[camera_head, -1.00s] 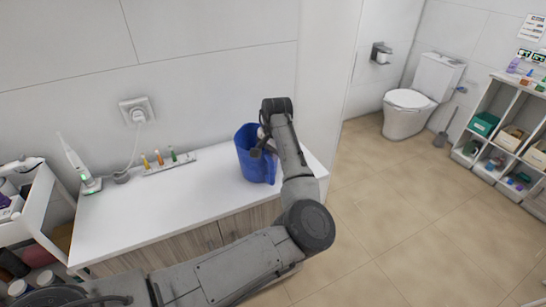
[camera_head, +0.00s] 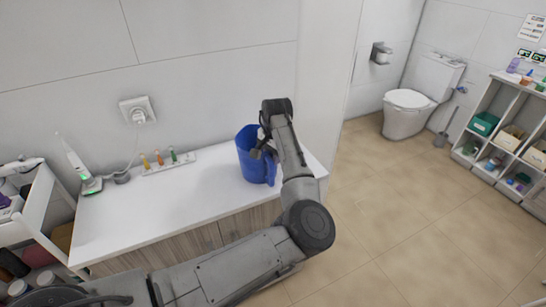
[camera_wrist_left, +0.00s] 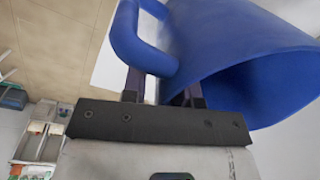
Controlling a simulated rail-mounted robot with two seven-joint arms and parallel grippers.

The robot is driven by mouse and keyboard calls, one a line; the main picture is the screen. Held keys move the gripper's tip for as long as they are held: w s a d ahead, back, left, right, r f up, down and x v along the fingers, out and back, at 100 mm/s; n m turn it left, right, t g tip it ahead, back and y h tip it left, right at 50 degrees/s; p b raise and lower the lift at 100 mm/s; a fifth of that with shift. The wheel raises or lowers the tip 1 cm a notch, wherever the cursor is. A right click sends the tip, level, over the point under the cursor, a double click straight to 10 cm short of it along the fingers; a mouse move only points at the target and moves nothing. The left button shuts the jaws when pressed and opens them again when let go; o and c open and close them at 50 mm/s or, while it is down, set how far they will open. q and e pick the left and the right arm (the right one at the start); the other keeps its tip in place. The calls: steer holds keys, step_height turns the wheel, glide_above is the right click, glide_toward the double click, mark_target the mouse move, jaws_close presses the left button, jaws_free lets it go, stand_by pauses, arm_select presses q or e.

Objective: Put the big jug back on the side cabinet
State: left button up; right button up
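The big jug (camera_head: 250,160) is blue and open-topped. It stands roughly upright at the right end of the white side cabinet's top (camera_head: 205,196). My left gripper (camera_head: 264,146) is at the jug's right side, with its arm reaching over from the front. In the left wrist view, the jug (camera_wrist_left: 235,50) fills the upper right, with its looped handle (camera_wrist_left: 125,35) at the left. My right gripper is not in view.
Small bottles (camera_head: 160,160) in a rack and a toothbrush charger (camera_head: 90,184) stand on the cabinet's left half. The middle of the top is clear. A white cart (camera_head: 45,215) is at the left. Open floor, a toilet (camera_head: 410,100) and a shelf (camera_head: 500,130) are to the right.

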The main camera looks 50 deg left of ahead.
arm_select(q)
step_height(320, 180, up, 12)
steer(key=p, duration=0.1)
steer(key=shift+w+d, duration=0.2)
steer(key=shift+d, duration=0.25)
stand_by(0.5)
